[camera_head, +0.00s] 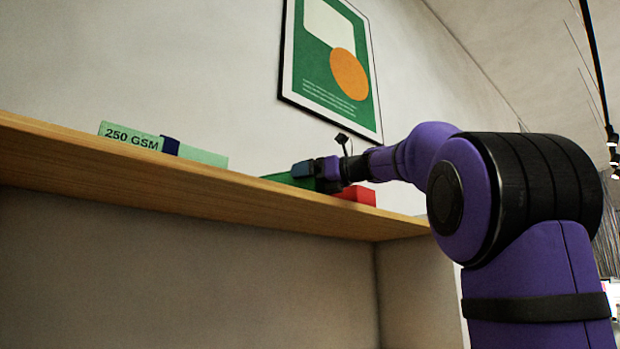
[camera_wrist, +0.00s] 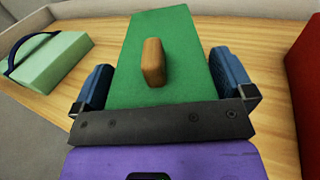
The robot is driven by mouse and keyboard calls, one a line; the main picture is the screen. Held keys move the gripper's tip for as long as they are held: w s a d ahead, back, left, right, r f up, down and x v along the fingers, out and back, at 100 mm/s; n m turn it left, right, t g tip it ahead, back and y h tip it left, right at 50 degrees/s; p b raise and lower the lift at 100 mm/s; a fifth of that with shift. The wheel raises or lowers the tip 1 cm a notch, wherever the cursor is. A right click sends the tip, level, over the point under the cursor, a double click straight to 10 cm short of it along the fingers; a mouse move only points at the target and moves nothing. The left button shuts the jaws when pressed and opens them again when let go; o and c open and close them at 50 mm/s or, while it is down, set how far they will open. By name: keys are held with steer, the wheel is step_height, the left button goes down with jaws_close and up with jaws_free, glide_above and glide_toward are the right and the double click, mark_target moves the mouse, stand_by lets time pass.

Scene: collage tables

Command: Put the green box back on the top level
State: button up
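The green box (camera_wrist: 165,75) is a dark green block with a small wooden knob (camera_wrist: 153,62) on the face toward the wrist camera. In the head view the box (camera_head: 277,178) shows at the top wooden board, partly hidden by the board's edge and my gripper. My gripper (camera_head: 320,172) reaches in from the right at board height. In the wrist view its two blue fingers (camera_wrist: 162,78) stand on either side of the box, close along its edges. I cannot tell whether they press on it or whether the box rests on the board.
A pale green box (camera_head: 190,152) marked "250 GSM" with a dark blue band stands left on the top board (camera_head: 130,178). A red box (camera_head: 358,195) stands right, close by my gripper. Bare board separates the pale box from the green one. A framed poster (camera_head: 335,70) hangs behind.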

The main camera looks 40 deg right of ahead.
steer(key=shift+r, duration=0.15)
steer(key=v, duration=1.2)
